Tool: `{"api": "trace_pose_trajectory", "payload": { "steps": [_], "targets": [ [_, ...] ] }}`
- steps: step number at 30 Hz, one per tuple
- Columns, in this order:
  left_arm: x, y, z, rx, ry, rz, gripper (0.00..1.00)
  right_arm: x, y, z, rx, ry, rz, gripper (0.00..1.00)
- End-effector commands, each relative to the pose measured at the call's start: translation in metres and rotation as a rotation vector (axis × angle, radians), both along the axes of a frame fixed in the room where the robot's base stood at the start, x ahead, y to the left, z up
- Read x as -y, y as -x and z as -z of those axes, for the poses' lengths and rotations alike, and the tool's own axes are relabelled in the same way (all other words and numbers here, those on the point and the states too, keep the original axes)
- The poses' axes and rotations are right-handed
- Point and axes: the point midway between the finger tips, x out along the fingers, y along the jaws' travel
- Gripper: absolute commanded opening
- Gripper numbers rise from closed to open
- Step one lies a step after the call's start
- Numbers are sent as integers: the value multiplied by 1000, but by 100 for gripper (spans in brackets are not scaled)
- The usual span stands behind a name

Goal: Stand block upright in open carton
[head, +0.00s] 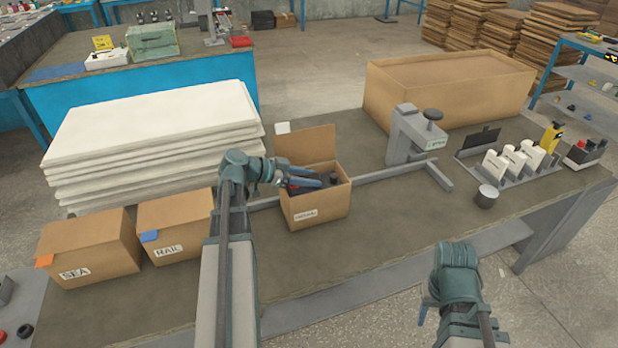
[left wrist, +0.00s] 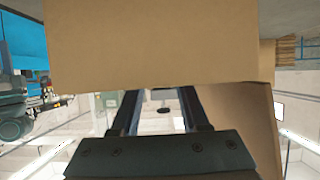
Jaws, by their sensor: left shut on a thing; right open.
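The open carton (head: 316,211) stands mid-table with its back flap raised and a small white label on its front. Dark block shapes (head: 328,181) with a bit of red show inside its mouth. My left gripper (head: 306,178) reaches in over the carton's left side and is shut on a dark block there. The block's tilt and its lower part are hidden by the carton and fingers. In the left wrist view, a cardboard surface (left wrist: 150,45) covers the fingertips and the held block. My right gripper (head: 424,312) is open and empty, in front of the table's edge.
Closed cartons marked SEA (head: 88,250) and RAIL (head: 175,228) stand left of the open carton. White sheets (head: 150,140) are stacked behind. A grey clamp-like device (head: 415,135), metal cup (head: 486,197) and large carton (head: 447,88) are to the right. The front-right tabletop is mostly clear.

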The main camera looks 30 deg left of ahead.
Motion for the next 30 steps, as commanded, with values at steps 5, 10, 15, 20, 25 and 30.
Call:
{"api": "trace_pose_trajectory", "payload": {
  "steps": [5,10,15,20,25,30],
  "targets": [
    [0,0,1,0,0,0,46,0,0,1,0,0,0,50],
    [0,0,1,0,0,0,75,0,0,1,0,0,0,50],
    [0,0,1,0,0,0,75,0,0,1,0,0,0,50],
    [0,0,-2,0,0,0,75,0,0,-2,0,0,0,50],
    [-4,4,-19,0,0,-2,75,0,0,-19,0,0,0,50],
    [-27,31,-36,0,0,-5,75,0,0,-36,0,0,0,50]
  ]
}}
